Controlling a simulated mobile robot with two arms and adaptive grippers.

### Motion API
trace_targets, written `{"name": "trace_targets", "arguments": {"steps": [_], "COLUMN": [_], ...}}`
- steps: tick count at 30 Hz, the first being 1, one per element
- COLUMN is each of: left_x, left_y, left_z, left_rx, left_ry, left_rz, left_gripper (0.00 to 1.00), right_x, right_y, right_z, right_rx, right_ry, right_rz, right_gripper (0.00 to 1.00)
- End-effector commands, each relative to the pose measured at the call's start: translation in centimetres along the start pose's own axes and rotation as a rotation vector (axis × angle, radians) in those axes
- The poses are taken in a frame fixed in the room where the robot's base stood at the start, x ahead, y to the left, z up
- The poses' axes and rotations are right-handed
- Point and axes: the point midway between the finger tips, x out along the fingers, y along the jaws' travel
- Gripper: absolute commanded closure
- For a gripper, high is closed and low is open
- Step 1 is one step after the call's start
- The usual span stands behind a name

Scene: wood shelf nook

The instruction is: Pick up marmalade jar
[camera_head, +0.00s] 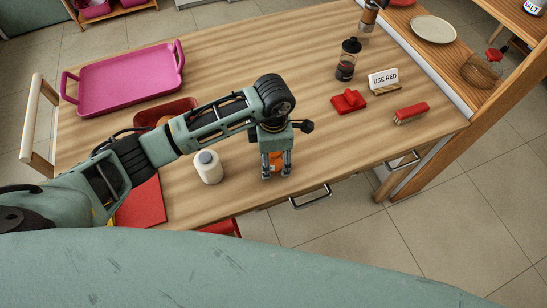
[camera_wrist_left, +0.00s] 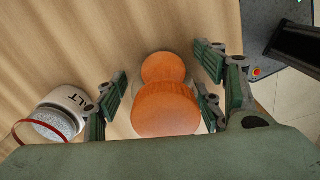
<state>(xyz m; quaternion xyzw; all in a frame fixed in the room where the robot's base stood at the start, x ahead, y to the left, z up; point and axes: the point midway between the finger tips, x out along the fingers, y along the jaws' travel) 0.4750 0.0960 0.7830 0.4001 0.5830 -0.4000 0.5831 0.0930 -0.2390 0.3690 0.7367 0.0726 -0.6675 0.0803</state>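The marmalade jar, orange, stands near the table's front edge in the head view (camera_head: 276,158), mostly hidden behind my left gripper (camera_head: 276,175). In the left wrist view the jar (camera_wrist_left: 166,108) shows as a round orange shape with a second orange round beyond it. It lies between the fingers of my left gripper (camera_wrist_left: 163,100), which point down around it. The fingers are open, with a narrow strip of table showing on the jar's left side; contact on the right is hard to tell. My right gripper is in neither view.
A pink tray (camera_head: 125,78), red dish (camera_head: 166,111), pepper-like grinder (camera_head: 347,60), red block (camera_head: 348,101) and brush (camera_head: 410,114) stand farther off.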

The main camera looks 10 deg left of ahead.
Motion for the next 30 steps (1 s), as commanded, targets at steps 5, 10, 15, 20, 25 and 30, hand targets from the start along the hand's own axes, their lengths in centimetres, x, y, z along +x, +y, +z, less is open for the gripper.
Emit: {"name": "trace_targets", "arguments": {"steps": [5,10,15,20,25,30], "left_x": [-0.03,-0.04,-0.05,-0.12,-0.15,-0.86], "left_y": [0.01,0.01,0.02,0.05,0.06,0.08], "left_z": [-0.02,-0.02,-0.02,0.02,0.02,0.04], "left_rx": [0.000,0.000,0.000,0.000,0.000,0.001], "left_ry": [0.000,0.000,0.000,-0.001,-0.001,-0.002], "left_rz": [0.000,0.000,0.000,0.001,0.001,0.002], "left_gripper": [0.54,0.69,0.84,0.93,0.93,0.93], "right_x": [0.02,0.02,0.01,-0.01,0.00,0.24], "right_y": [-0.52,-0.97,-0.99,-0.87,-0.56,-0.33], "right_z": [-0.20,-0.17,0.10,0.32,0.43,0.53], "right_rx": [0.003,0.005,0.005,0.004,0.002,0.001], "right_ry": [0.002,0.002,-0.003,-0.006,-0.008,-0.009], "right_rz": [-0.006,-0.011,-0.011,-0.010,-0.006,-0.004], "right_gripper": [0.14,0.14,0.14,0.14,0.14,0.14]}}
